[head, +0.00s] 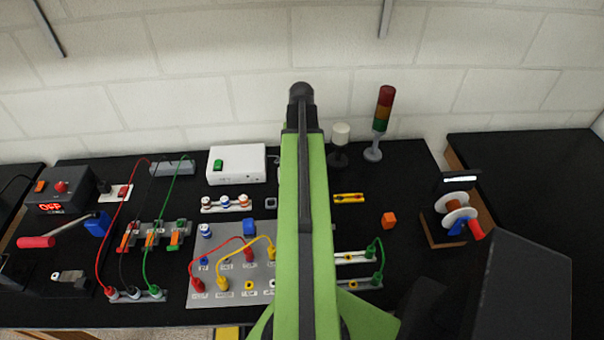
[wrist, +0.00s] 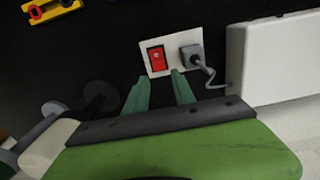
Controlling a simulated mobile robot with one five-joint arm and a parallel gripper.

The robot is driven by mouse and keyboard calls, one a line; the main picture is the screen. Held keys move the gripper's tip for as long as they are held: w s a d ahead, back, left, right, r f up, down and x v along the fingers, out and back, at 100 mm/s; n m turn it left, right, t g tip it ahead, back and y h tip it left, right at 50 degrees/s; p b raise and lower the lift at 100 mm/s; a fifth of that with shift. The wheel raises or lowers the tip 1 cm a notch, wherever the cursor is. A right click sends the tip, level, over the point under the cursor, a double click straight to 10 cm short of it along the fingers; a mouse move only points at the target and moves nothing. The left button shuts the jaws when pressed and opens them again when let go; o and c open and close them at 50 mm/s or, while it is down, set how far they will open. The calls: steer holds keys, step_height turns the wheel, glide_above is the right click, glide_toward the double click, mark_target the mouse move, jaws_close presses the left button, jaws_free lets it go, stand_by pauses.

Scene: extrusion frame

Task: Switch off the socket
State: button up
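A white socket (wrist: 172,52) with a red rocker switch (wrist: 156,57) lies on the black table in the wrist view. A grey plug (wrist: 190,53) sits in it beside the switch, its cord running to a white box (wrist: 270,62). My gripper (wrist: 160,77) has its two teal fingers apart and empty, with tips at the socket's near edge, just below the switch in the picture. I cannot tell whether they touch. In the head view my green arm hides this socket and my gripper; the white box (head: 237,163) shows left of the arm.
Another socket (head: 116,191) with a red switch stands at the left by a black power supply (head: 62,190) reading OFF. A beacon tower (head: 380,120) and a white-topped lamp (head: 340,140) stand right of my arm. Cabled panels (head: 235,285) fill the front left.

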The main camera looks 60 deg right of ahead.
step_height(320, 180, down, 4)
steer(key=b, duration=0.2)
steer(key=shift+f+b, duration=0.2)
steer(key=shift+b, duration=0.2)
steer(key=shift+r, duration=0.1)
jaws_close()
